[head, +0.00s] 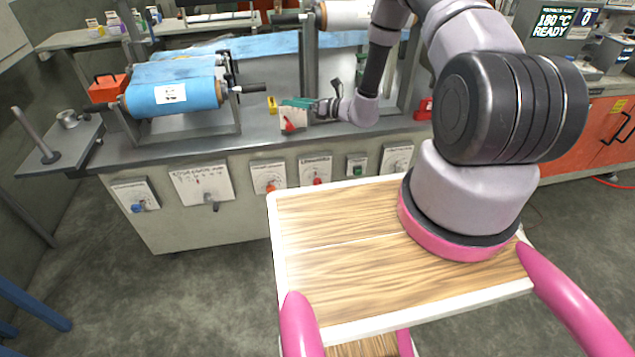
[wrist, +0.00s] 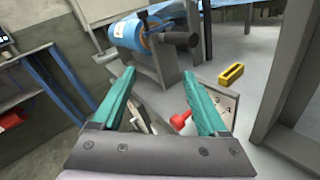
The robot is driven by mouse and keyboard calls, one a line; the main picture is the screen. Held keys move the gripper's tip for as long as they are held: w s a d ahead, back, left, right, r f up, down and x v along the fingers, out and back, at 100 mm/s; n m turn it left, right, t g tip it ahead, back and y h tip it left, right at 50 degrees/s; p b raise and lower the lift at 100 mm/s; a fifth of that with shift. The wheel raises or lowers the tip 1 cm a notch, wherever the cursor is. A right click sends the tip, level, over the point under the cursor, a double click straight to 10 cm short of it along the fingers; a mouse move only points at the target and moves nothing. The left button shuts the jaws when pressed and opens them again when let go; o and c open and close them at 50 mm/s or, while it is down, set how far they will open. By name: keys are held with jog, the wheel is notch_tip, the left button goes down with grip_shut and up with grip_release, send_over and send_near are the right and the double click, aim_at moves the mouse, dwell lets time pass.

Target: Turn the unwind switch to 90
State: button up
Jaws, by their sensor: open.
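A small box with a white face (head: 293,115) stands on the grey bench top beside the blue roll. It carries a red knob (head: 288,124), which also shows in the wrist view (wrist: 180,119). Its lettering is too small to read, so I cannot tell for sure that it is the unwind switch. My gripper (head: 297,103) is at the top of this box, with its teal fingers apart. In the wrist view the open fingers (wrist: 160,97) spread to either side, and the red knob shows beyond them, near the right finger. I see nothing between the fingertips.
A blue film roll (head: 172,92) on a stand is left of the box. A yellow block (head: 272,105) lies close by. Several labelled panels with knobs, one orange (head: 270,188) and one red (head: 317,182), line the bench front. A grey post (wrist: 288,80) rises at right.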

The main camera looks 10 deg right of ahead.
jog(key=s+d+f+m+t+h, duration=0.2)
jog(key=f+m, duration=0.1)
jog(key=f, duration=0.6)
jog(key=s+d+f+m+t+h, duration=0.1)
jog(key=d+f+m+t+h, duration=0.2)
jog(key=f, duration=0.5)
jog(key=m+h, duration=0.6)
send_near(317, 183)
jog(key=shift+g, duration=0.4)
jog(key=x, duration=1.1)
jog(key=shift+w+d+r, duration=0.1)
jog(key=shift+d+r, duration=0.05)
jog(key=shift+d, duration=0.2)
